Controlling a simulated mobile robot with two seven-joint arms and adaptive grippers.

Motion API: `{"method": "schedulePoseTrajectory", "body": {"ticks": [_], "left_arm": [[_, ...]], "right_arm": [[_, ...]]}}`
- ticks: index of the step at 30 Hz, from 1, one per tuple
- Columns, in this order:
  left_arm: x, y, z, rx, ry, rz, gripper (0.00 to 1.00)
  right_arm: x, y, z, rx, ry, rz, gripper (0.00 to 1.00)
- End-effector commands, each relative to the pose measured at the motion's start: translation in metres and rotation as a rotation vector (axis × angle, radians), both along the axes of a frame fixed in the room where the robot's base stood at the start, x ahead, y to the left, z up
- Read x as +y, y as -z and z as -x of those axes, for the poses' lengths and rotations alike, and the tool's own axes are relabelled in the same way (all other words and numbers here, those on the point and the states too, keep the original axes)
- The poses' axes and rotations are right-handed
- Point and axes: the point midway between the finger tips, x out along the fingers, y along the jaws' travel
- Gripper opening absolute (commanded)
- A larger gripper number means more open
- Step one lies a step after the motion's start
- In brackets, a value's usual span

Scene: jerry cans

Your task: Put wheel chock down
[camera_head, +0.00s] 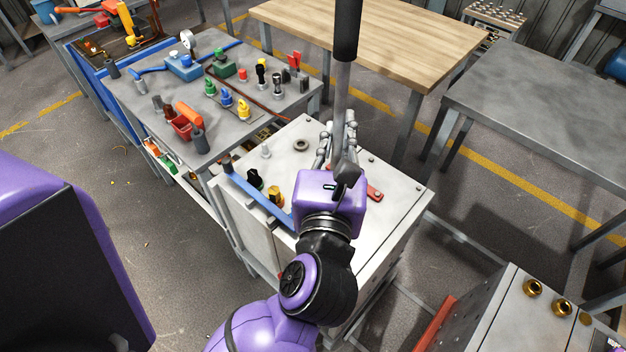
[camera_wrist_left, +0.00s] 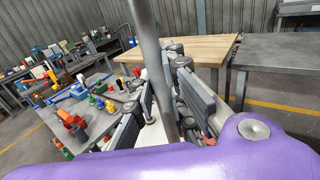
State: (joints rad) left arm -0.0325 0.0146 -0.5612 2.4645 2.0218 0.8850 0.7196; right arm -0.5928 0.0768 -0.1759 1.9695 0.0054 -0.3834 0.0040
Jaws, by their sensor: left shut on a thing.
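My left gripper (camera_head: 338,140) is over the top of a white cabinet (camera_head: 398,215), with its fingers pointing away from the head camera. It is shut on a long grey metal rod (camera_head: 342,100) with a black grip (camera_head: 347,30) at its upper end. The rod stands nearly upright, and a dark lump shows at its lower end by my wrist. In the left wrist view the rod (camera_wrist_left: 157,60) runs between the two fingers (camera_wrist_left: 165,105). I cannot tell whether this is the wheel chock; no other clear chock shows. My right gripper is not in view.
The cabinet top bears a ring (camera_head: 301,145), a blue bar (camera_head: 255,193), a black knob, a yellow knob and a red piece (camera_head: 374,191), with bare room at its right. A cluttered grey table (camera_head: 135,98) stands left. A wooden table (camera_head: 400,40) and grey table (camera_head: 545,95) look bare.

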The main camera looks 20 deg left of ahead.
Motion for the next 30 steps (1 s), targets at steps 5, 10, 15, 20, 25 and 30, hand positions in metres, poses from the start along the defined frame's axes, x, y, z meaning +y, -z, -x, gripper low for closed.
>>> {"method": "schedulePoseTrajectory", "body": {"ticks": [5, 10, 15, 20, 25, 30], "left_arm": [[0.010, 0.005, -0.013, -0.010, -0.016, -0.006, 0.00], [0.023, 0.016, -0.041, -0.013, -0.017, -0.007, 0.00], [0.036, 0.031, -0.071, -0.012, -0.016, -0.007, 0.00], [0.046, 0.056, -0.094, -0.005, -0.015, -0.005, 0.00], [0.053, 0.079, -0.111, -0.004, -0.014, -0.004, 0.00], [0.057, 0.089, -0.119, -0.007, -0.015, -0.003, 0.00]], "right_arm": [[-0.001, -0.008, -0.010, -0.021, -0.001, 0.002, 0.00], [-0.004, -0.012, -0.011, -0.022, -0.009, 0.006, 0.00], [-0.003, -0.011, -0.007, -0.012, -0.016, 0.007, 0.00], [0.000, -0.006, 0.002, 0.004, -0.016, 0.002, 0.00], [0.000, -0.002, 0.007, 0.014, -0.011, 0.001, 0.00], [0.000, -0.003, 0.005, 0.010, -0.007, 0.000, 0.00]]}}
